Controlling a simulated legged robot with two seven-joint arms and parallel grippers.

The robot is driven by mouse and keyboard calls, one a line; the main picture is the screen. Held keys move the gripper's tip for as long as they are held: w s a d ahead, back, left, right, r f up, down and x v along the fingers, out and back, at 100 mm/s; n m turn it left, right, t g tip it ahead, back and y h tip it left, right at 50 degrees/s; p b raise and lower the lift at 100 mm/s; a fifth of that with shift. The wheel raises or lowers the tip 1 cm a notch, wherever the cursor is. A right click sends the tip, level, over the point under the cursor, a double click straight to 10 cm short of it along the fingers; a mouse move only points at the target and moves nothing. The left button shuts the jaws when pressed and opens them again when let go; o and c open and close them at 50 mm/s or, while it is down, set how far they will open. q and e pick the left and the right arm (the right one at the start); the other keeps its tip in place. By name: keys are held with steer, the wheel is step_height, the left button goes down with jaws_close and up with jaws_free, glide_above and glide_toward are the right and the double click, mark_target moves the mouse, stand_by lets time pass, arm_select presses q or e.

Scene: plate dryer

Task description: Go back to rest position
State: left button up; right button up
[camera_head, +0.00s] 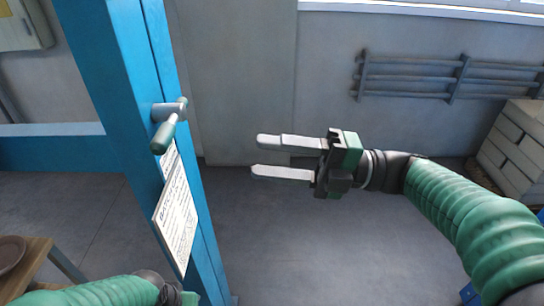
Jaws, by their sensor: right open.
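My right gripper (268,156) is in the middle of the head view, its arm coming in from the right. Its two pale fingers point left and are apart, with nothing between them. My left arm (105,292) shows at the bottom left, in front of the blue post. The fingers of the left gripper are not visible.
A blue post (122,70) stands at left with a grey-green handle (168,125) and a paper sign (177,218). A wooden table (35,262) with a brown plate (10,252) is at lower left. Pale blocks (515,150) stand at right. The floor below my right gripper is clear.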

steer(key=shift+a, duration=0.1)
steer(key=w+d+f+m+t+h, duration=0.4)
steer(key=w+m+t+h, duration=0.1)
steer(key=w+m+t, duration=0.3)
steer(key=w+d+f+m+t+h, duration=0.45)
steer(key=w+m+t, duration=0.2)
steer(key=m, duration=0.35)
steer(key=d+f+m+g+h, duration=0.1)
steer(key=d+f+m+h, duration=0.35)
steer(key=f, duration=0.25)
steer(key=d+f+m+g+h, duration=0.1)
steer(key=d+f+m+h, duration=0.2)
steer(key=f+m, duration=0.25)
steer(key=s+d+f+m+g+h, duration=0.3)
steer(key=s+f+m+g, duration=0.55)
steer(key=s+f, duration=1.1)
steer(key=s+r+g+p, duration=0.2)
steer(key=s+r+p, duration=0.1)
steer(key=r+p, duration=1)
steer(key=shift+s+a+r+n+p, duration=0.2)
steer(key=shift+a+r+n+p, duration=0.15)
steer(key=shift+r, duration=0.5)
